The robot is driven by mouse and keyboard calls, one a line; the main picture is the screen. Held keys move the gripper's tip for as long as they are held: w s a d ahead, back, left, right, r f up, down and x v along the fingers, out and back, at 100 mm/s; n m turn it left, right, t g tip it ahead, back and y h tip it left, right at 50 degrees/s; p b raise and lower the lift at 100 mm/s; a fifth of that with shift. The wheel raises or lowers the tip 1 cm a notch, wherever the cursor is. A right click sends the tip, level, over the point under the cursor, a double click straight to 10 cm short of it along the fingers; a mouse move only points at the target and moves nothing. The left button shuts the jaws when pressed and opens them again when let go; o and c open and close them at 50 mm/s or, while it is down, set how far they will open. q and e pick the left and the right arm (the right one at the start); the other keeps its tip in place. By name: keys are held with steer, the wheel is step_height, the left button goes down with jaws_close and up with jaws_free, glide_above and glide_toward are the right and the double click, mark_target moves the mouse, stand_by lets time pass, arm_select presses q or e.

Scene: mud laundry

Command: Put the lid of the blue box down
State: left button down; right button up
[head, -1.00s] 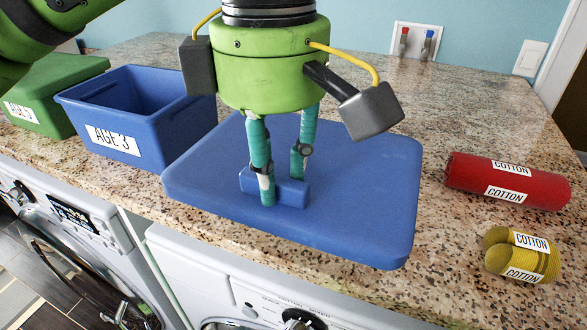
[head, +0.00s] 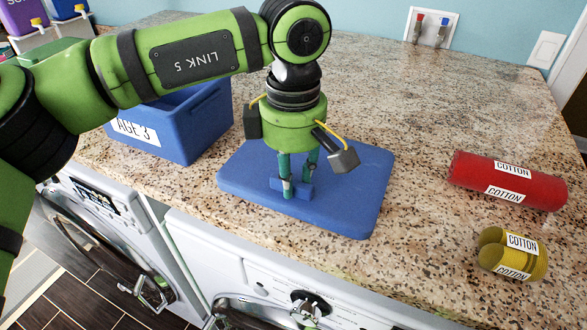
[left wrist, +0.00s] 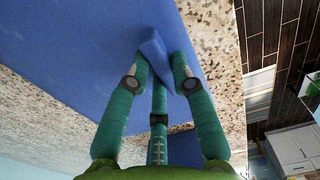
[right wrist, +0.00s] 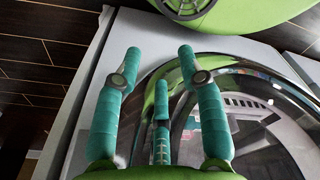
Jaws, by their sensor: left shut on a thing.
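The blue lid (head: 350,200) is a flat slab with a raised bar handle (head: 303,192). It lies level at the counter, right of the open blue box (head: 195,125) labelled AGE 3. I cannot tell whether its underside touches the granite. My left gripper (head: 298,184) points down and is shut on the handle. In the left wrist view the fingers (left wrist: 161,75) press both sides of the handle (left wrist: 155,52). My right gripper (right wrist: 157,65) is open and empty in front of a washing machine door. My left arm hides part of the box.
A red COTTON roll (head: 508,181) and a yellow COTTON bundle (head: 511,254) lie right of the lid. The granite counter (head: 410,120) is clear behind it. Washing machines (head: 240,245) stand below the front edge. Wall taps (head: 430,30) are at the back.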

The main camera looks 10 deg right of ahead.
steer(key=shift+s+f, duration=0.15)
steer(key=shift+s, duration=0.05)
arm_select(q)
steer(key=shift+f, duration=0.2)
steer(key=c, duration=1.1)
jaws_free()
steer(key=shift+r, duration=0.1)
steer(key=shift+o, duration=0.2)
arm_select(e)
steer(key=shift+s, duration=0.15)
arm_select(q)
steer(key=shift+r, duration=0.3)
step_height(320, 180, up, 12)
steer(key=b, duration=0.1)
arm_select(e)
steer(key=shift+a+f, duration=0.2)
steer(key=shift+f, duration=0.2)
